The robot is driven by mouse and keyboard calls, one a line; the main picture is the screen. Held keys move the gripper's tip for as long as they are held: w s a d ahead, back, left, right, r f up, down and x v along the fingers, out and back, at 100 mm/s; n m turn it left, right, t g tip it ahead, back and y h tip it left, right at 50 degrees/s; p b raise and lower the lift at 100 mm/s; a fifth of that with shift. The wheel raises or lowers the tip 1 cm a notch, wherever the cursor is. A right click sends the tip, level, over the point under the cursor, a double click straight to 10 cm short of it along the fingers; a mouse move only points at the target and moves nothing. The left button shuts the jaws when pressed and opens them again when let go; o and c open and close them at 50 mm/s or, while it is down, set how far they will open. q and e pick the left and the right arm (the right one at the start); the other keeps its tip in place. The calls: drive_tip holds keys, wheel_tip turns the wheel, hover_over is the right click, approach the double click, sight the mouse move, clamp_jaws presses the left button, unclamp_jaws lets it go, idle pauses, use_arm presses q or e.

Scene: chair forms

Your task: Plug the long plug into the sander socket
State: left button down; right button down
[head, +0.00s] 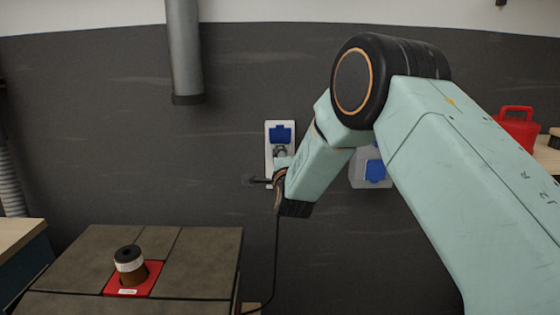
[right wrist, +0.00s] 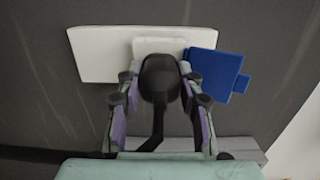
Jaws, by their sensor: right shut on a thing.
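My right gripper (right wrist: 159,76) is shut on a black plug (right wrist: 160,86), with a finger on each side of it. The plug's dark cable (head: 276,255) hangs down below the gripper in the head view. The plug's front end is at a white wall socket (right wrist: 95,53) whose blue lid (right wrist: 215,74) stands open. The plug hides the opening, so I cannot tell how far in it is. In the head view this socket plate (head: 270,135) is upright on the wall, with the gripper (head: 277,172) at its lower part. My left gripper is out of view.
A second socket with a blue lid (head: 375,170) is partly behind my right arm. A dark-topped table (head: 205,250) at lower left bears a roll (head: 129,262) on a red base. A grey pipe (head: 184,50) comes down the wall. A red can (head: 517,125) stands at right.

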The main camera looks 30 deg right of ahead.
drive_tip(key=shift+w+r, duration=0.1)
drive_tip(key=shift+r, duration=0.1)
drive_tip(key=shift+w+d, duration=0.15)
drive_tip(key=shift+w, duration=0.05)
drive_tip(key=shift+r+b, duration=0.1)
drive_tip(key=shift+b, duration=0.2)
idle(0.5)
drive_tip(key=shift+w, duration=0.15)
drive_tip(key=c, duration=1.3)
unclamp_jaws()
drive_tip(key=shift+c, duration=0.2)
drive_tip(key=o, duration=0.6)
drive_tip(key=shift+w+d+f, duration=0.1)
drive_tip(key=shift+w+f, duration=0.05)
drive_tip(key=shift+f, duration=0.1)
drive_tip(key=shift+c, duration=0.2)
drive_tip(key=shift+s+r, duration=0.1)
drive_tip(key=shift+s, duration=0.2)
